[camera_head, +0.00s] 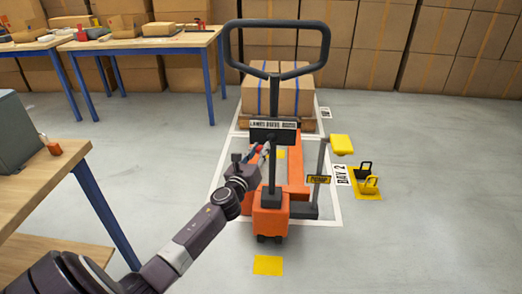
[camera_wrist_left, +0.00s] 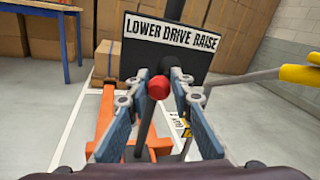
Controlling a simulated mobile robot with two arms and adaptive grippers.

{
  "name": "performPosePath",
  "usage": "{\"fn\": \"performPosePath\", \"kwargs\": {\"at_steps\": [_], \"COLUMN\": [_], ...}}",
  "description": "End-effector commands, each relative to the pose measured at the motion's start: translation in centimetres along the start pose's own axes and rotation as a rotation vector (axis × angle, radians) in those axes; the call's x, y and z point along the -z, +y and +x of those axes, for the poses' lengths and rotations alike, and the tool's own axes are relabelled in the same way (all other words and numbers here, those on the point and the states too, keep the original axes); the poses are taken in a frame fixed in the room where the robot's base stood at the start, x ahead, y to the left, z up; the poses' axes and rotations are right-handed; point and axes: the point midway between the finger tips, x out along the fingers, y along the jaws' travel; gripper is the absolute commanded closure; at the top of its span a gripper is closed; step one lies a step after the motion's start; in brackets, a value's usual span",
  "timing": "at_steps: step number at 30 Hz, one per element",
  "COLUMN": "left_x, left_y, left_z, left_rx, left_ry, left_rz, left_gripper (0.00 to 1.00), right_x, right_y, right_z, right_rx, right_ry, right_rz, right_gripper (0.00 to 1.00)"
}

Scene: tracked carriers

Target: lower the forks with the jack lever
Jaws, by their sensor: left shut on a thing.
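The orange pallet jack (camera_head: 270,215) stands mid-floor with a tall black handle (camera_head: 232,45). Its dark plate (camera_wrist_left: 200,62) reads LOWER DRIVE RAISE in the left wrist view. A jack lever with a red knob (camera_wrist_left: 158,86) sits below the plate's lettering. My left gripper (camera_wrist_left: 160,82) has its two fingers on either side of the knob and is shut on it. In the head view my left gripper (camera_head: 259,150) is beside the jack's column, and the knob is hard to make out there. The orange forks (camera_head: 295,160) run toward the loaded pallet; their height is unclear. My right gripper is not in view.
Boxes (camera_head: 290,98) sit on a wooden pallet (camera_head: 305,123) behind the jack. Workbenches (camera_head: 150,44) are at the back left and left.

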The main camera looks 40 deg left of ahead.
Motion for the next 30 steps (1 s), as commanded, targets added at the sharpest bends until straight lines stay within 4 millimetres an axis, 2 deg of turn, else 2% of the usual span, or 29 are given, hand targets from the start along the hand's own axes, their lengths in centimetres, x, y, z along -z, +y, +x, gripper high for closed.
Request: {"fn": "performPosePath", "kwargs": {"at_steps": [1, 7, 8, 11, 19, 23, 26, 30], "left_x": [-0.2, -0.2, -0.2, -0.2, -0.1, 0.0, 0.0, 0.1], "left_y": [0.9, 0.9, 0.9, 0.8, 0.5, 0.4, 0.5, 0.5], "left_z": [0.1, 0.1, 0.1, 0.0, 0.0, -0.7, -1.9, -4.7], "left_rx": [-0.02, -0.02, -0.02, -0.018, -0.011, -0.01, -0.01, -0.01], "left_ry": [-0.003, -0.003, -0.003, -0.003, -0.002, 0.0, 0.0, 0.001], "left_rz": [0.002, 0.002, 0.002, 0.002, 0.0, 0.001, 0.003, 0.003], "left_gripper": [1.0, 1.0, 0.76, 0.65, 0.64, 0.64, 0.64, 0.64], "right_x": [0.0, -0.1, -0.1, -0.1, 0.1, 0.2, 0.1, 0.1], "right_y": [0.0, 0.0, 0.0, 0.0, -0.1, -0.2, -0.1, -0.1], "right_z": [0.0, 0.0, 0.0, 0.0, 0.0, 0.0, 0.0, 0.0], "right_rx": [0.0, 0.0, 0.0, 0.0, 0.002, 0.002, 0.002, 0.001], "right_ry": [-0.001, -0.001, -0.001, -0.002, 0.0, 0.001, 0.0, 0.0], "right_rz": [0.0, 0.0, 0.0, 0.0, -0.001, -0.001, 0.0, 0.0], "right_gripper": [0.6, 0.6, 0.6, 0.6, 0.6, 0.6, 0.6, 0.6]}}
